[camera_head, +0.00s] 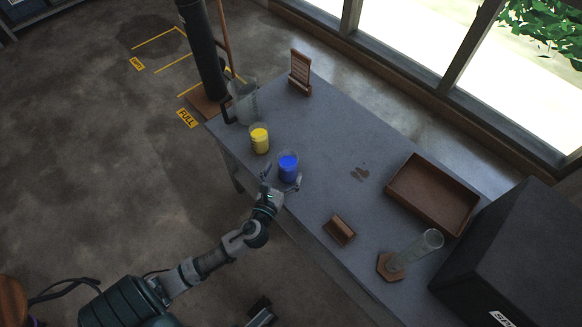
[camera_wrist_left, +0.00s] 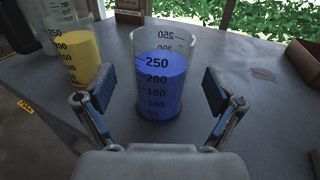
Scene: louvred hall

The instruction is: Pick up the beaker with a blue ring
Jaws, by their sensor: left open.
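A clear beaker (camera_head: 288,166) filled with blue stands upright on the grey table, near its front edge. In the left wrist view the blue-filled beaker (camera_wrist_left: 160,85) is upright with black volume marks; I cannot make out a separate ring on it. My left gripper (camera_head: 281,181) is open and its fingers reach to either side of the beaker. In the left wrist view the fingers of the left gripper (camera_wrist_left: 158,90) stand left and right of the beaker, with a gap on each side.
A yellow-filled beaker (camera_head: 260,139) stands close by, with a clear jug (camera_head: 245,103) behind it.

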